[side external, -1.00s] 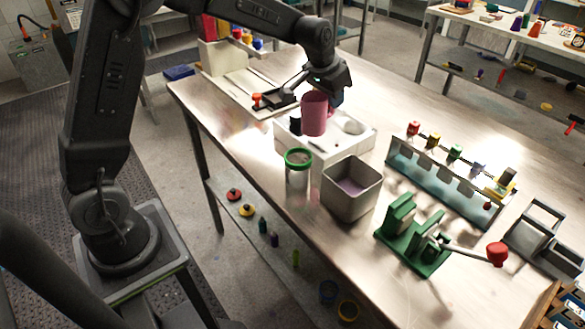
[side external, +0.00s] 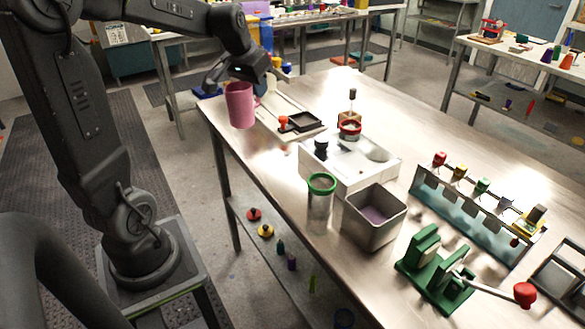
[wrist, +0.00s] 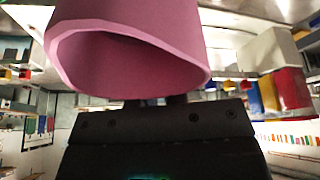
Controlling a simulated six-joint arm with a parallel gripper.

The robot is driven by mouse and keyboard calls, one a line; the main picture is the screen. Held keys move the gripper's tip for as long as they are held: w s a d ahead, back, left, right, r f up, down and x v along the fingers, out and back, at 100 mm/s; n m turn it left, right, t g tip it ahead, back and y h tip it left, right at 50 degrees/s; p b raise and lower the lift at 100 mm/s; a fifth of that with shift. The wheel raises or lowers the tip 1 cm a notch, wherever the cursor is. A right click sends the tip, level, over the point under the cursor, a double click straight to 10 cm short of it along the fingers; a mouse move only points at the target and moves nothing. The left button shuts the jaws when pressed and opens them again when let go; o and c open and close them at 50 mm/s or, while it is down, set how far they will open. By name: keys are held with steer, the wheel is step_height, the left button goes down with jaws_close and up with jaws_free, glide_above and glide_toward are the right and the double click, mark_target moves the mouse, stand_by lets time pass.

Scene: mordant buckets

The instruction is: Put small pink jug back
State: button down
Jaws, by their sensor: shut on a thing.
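The small pink jug (side external: 240,104) is held up in the air near the table's far left corner in the side external view. My gripper (side external: 238,83) is shut on it, at the side toward the arm's end. The fingertips are mostly hidden by the jug.
A white block with recesses (side external: 345,170), a green-rimmed glass jar (side external: 320,200), a grey square bucket (side external: 374,216) and a green press with a red-knobbed lever (side external: 435,268) stand on the table. A rack with coloured knobs (side external: 470,205) is at right.

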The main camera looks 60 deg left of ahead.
steer(key=w+d+f, duration=0.7)
steer(key=d+f, duration=0.1)
steer(key=f, duration=0.2)
steer(key=shift+w+d+f, duration=0.15)
steer(key=shift+w+f, duration=0.2)
steer(key=shift+f, duration=0.05)
steer(key=shift+f, duration=0.3)
steer(key=c, duration=1.2)
jaws_free()
